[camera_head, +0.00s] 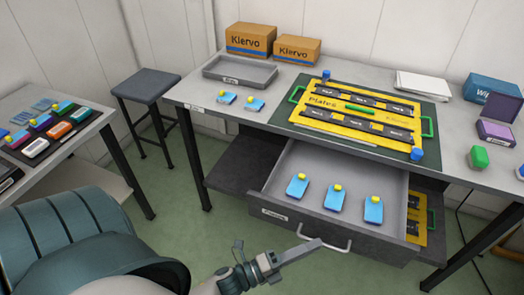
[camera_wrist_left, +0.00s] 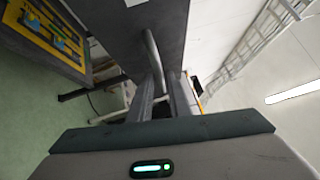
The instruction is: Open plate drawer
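The drawer (camera_head: 282,202) under the main table stands pulled out, with a dark front and a small label too small to read. Three blue pieces with yellow tops lie in it: left (camera_head: 297,187), middle (camera_head: 334,198) and right (camera_head: 373,210). The silver drawer handle (camera_head: 345,246) also shows in the left wrist view (camera_wrist_left: 153,50). My left gripper (camera_head: 312,246) is at the handle, its fingers close together around the bar; it looks shut on it. The fingers hide part of the handle. My right gripper is not in view.
On the tabletop are a yellow plate rack (camera_head: 362,114), a grey tray (camera_head: 240,73), two Klervo boxes (camera_head: 250,40) and a green block (camera_head: 479,157). A stool (camera_head: 145,85) and side table (camera_head: 80,135) stand left. Green floor (camera_head: 180,225) is clear before the drawer.

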